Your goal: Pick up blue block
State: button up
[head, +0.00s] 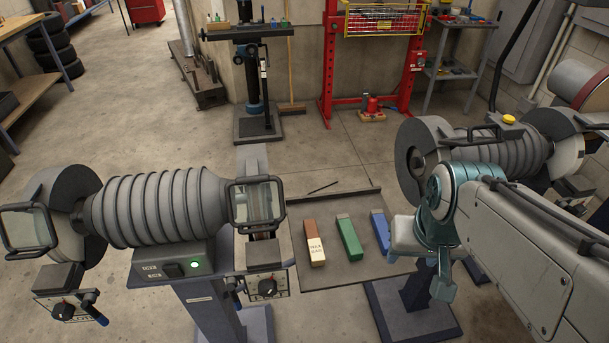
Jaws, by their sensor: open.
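The blue block (381,231) lies on the grey mat or tray surface, the rightmost of three blocks in the head view. Its right side is close to my gripper in the picture. My gripper (424,262) hangs at the teal end of my arm, just right of the blue block. It is open and holds nothing that I can see. Its fingertips are not clear from this angle. A green block (349,239) lies to the left of the blue one, and a brown and cream block (314,243) lies further left.
A bellows machine (155,207) on a pedestal stands left of the blocks, and a similar one (500,155) stands to the right behind my arm. A red press frame (330,60) stands at the back. Floor beyond the blocks is partly clear.

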aim_at(379, 225)
jog(key=u, duration=2.95)
jog(key=k, duration=1.1)
jog(key=z, duration=1.75)
jog(key=i, duration=0.5)
jog(key=z, duration=0.1)
